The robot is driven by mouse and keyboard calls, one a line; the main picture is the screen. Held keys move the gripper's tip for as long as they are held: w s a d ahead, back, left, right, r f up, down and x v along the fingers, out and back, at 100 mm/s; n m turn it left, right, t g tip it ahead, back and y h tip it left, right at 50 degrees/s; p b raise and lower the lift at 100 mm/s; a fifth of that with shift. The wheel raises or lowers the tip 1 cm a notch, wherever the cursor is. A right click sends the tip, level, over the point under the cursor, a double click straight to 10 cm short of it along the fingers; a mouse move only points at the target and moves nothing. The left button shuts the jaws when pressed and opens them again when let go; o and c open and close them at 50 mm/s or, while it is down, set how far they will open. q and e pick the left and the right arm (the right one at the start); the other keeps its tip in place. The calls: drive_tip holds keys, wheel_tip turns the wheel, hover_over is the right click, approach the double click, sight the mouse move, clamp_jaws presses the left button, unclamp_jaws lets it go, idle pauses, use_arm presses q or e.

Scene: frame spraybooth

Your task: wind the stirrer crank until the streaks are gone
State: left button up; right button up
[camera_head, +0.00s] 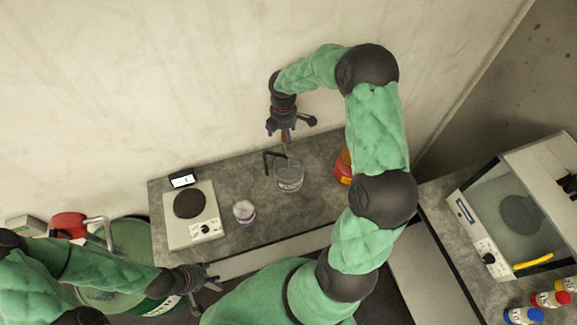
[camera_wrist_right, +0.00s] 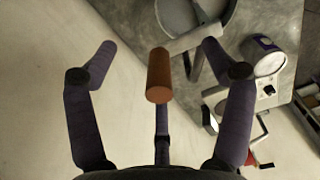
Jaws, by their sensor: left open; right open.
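The stirrer is a grey can (camera_head: 289,176) on the bench, with a dark crank (camera_head: 270,158) rising from its top. The crank's brown handle (camera_wrist_right: 158,75) stands between the spread fingers of my right gripper (camera_head: 287,128) in the right wrist view, with visible gaps to the side fingers. My right gripper is open and holds nothing. The can's rim shows only partly at the top of the wrist view (camera_wrist_right: 232,20), and I cannot make out any streaks. My left gripper (camera_head: 196,281) is open and empty near the bench's front edge, well away from the can.
A hot plate (camera_head: 178,235) and a small white-lidded jar (camera_head: 244,211) stand left of the can. A red and yellow container (camera_head: 343,166) is close on its right, partly behind my right arm. A green drum (camera_head: 133,240) stands at lower left. The wall is close behind.

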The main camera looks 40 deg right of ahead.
idle(0.5)
drive_tip(key=shift+r+p, duration=2.75)
drive_tip(key=shift+r, duration=1.3)
drive_tip(key=shift+f, duration=0.15)
